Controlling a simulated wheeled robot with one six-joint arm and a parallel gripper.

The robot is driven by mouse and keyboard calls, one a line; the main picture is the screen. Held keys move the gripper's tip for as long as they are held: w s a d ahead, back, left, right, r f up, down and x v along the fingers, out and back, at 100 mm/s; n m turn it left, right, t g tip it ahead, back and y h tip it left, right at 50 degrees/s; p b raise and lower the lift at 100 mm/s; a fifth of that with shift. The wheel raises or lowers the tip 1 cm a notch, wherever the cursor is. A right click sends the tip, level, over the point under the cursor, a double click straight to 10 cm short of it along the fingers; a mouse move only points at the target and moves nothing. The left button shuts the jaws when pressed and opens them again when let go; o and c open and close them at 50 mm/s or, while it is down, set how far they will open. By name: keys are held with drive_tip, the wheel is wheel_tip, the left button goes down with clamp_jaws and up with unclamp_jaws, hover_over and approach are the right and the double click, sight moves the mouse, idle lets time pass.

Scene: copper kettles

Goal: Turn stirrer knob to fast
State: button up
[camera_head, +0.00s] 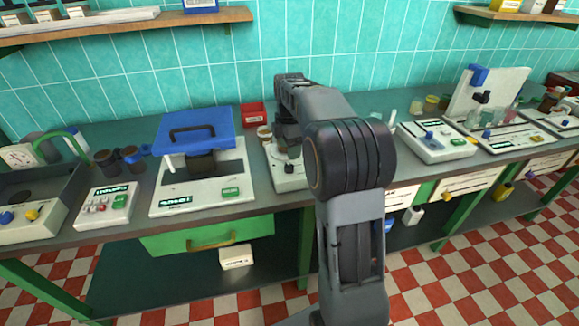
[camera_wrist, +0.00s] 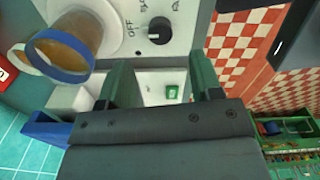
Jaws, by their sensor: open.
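The stirrer (camera_wrist: 180,48) is a white panel at the top of the wrist view, with a round black knob (camera_wrist: 158,27) carrying a white mark. An OFF label is beside the knob, with other cut-off markings near the top edge; I cannot tell which setting the knob points to. My gripper (camera_wrist: 162,68) is open, its two dark green fingers apart and nothing between them. The knob appears just beyond the fingertips, not gripped. In the head view the stirrer's white base (camera_head: 288,182) is partly hidden by my arm.
A cup with a blue rim and amber liquid (camera_wrist: 75,45) stands beside the knob, close to the left finger. On the bench, a blue-lidded device (camera_head: 196,130) stands left of the stirrer, and a red box (camera_head: 253,115) is behind. White devices (camera_head: 437,140) stand to the right.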

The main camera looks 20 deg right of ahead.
sight(290, 166)
drive_tip(key=shift+f, duration=3.55)
drive_tip(key=c, duration=0.9)
